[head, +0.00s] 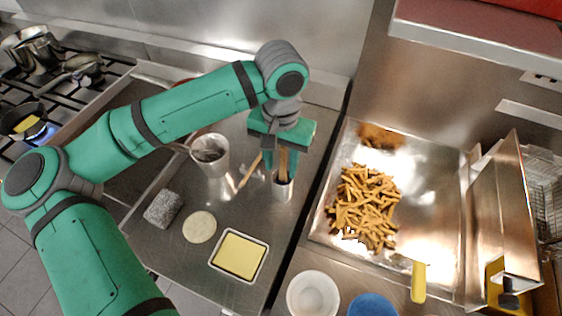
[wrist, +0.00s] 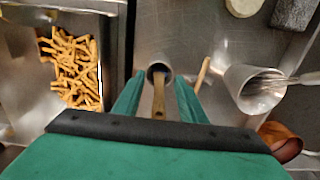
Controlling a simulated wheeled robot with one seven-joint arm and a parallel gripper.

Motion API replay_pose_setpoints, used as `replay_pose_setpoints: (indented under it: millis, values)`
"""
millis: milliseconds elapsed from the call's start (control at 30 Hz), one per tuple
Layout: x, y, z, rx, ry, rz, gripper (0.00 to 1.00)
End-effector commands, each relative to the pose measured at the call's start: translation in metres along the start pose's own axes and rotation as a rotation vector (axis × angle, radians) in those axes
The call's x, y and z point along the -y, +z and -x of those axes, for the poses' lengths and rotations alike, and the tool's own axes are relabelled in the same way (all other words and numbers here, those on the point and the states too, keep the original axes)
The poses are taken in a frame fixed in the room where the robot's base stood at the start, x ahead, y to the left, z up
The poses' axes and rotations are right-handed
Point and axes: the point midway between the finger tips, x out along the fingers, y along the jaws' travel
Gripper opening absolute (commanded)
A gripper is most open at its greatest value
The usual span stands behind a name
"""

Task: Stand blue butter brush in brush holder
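The brush holder (head: 283,190) is a small metal cylinder on the steel counter; its rim also shows in the wrist view (wrist: 158,69). A brush with a wooden handle (wrist: 158,98) stands in it, the handle rising out of the opening. Its lower end is hidden inside the holder, and I see no blue on it. My gripper (wrist: 157,92) is above the holder, its fingers spread on either side of the handle with gaps between. It is open. A second wooden handle (head: 250,172) is beside the holder; its head is hard to make out.
A metal pot with utensils (head: 212,160) stands left of the holder. A grey sponge-like block (head: 163,208), a pale disc (head: 199,227) and a tray of butter (head: 238,255) lie in front. A fries bin (head: 420,230) is right; white (head: 313,296) and blue (head: 371,307) bowls are near.

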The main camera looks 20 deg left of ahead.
Motion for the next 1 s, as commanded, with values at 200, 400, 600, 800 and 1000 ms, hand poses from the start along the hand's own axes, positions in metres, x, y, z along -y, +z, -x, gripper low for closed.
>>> replay_pose_setpoints:
  millis: [200,400,600,800,1000]
  values:
    - [0.000,0.000,0.009,-0.001,-0.001,0.000,0.38]
    - [0.001,-0.001,0.042,-0.002,-0.002,0.001,0.38]
    - [0.000,-0.001,0.079,-0.001,-0.001,0.001,0.38]
    - [0.000,0.000,0.102,-0.001,-0.001,0.000,0.38]
    - [0.000,0.000,0.108,0.000,0.001,-0.001,0.38]
